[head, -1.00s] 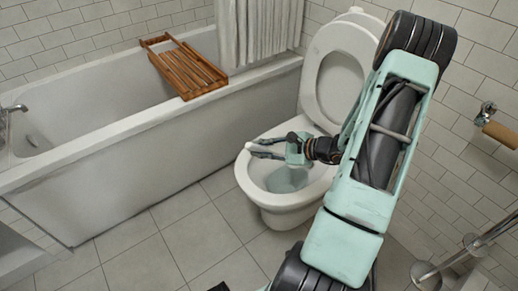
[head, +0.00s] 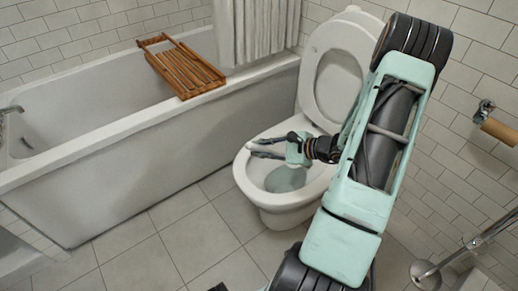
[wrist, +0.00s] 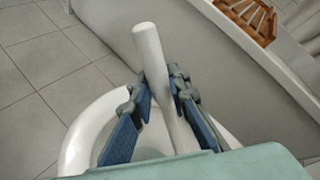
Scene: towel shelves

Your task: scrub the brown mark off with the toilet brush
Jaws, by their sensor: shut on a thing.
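The toilet (head: 250,189) stands with its lid and seat up, water showing in the bowl. My gripper (head: 266,148) is over the left part of the bowl opening. In the wrist view my gripper (wrist: 155,105) is shut on the white handle of the toilet brush (wrist: 148,45), its blue-padded fingers on either side. The handle's rounded end sticks out beyond the fingers. The brush head is hidden in both views. I cannot make out the brown mark in either view.
A bathtub (head: 140,165) with a wooden rack (head: 182,68) across it stands left of the toilet. A paper holder (head: 497,128) is on the right wall. A metal stand (head: 426,272) is on the floor at lower right. Floor tiles left of the toilet are clear.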

